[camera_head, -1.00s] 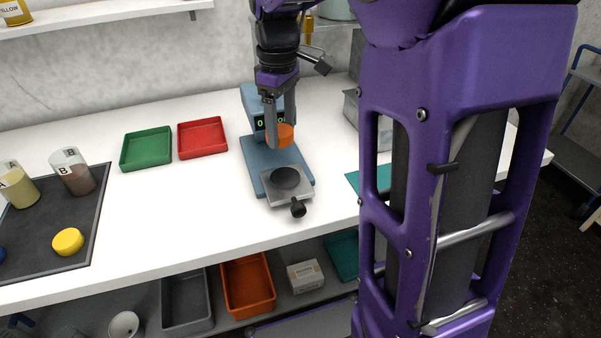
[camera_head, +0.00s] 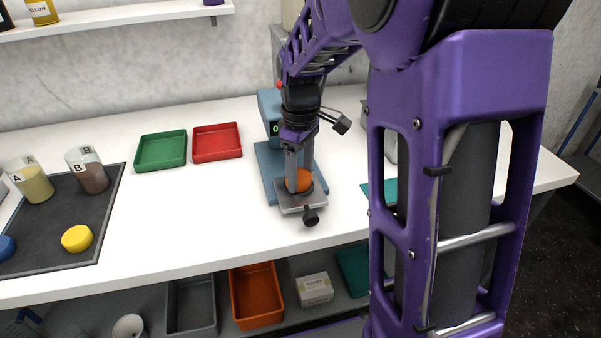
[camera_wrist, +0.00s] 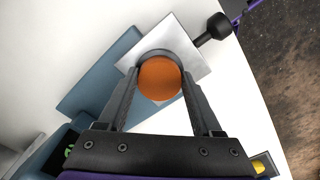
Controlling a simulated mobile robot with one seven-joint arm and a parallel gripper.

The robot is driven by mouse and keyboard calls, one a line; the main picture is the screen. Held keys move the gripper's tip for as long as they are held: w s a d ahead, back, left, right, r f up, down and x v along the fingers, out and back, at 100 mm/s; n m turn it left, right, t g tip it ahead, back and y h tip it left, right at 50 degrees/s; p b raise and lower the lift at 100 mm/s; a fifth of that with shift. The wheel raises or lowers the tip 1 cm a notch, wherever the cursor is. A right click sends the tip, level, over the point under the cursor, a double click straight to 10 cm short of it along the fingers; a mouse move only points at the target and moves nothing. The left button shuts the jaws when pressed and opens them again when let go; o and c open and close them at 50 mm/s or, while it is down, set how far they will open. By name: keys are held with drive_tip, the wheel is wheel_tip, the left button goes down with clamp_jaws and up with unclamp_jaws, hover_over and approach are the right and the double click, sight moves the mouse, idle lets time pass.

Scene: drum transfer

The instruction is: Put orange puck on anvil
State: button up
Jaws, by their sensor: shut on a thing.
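The orange puck (camera_head: 299,180) is between the two fingers of my gripper (camera_head: 299,184), which is shut on it. In the wrist view the orange puck (camera_wrist: 160,78) sits between the fingertips of my gripper (camera_wrist: 160,85), over the dark round anvil (camera_wrist: 158,53). The anvil (camera_head: 318,188) is a dark disc on a square metal plate at the front of the blue press, mostly hidden by the puck and fingers. I cannot tell whether the puck touches the anvil.
The blue press (camera_head: 268,160) with a lit display stands around my gripper; a black knob (camera_head: 311,216) sticks out at its front. Green (camera_head: 161,150) and red (camera_head: 217,142) trays lie left. A dark mat (camera_head: 50,220) holds beakers and yellow and blue pucks. The white table between is clear.

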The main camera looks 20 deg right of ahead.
sight(301, 176)
drive_tip(key=shift+f, duration=0.1)
drive_tip(key=o, duration=1.4)
wheel_tip(301, 176, up, 12)
drive_tip(key=shift+r+p, duration=0.15)
drive_tip(key=shift+p, duration=1.05)
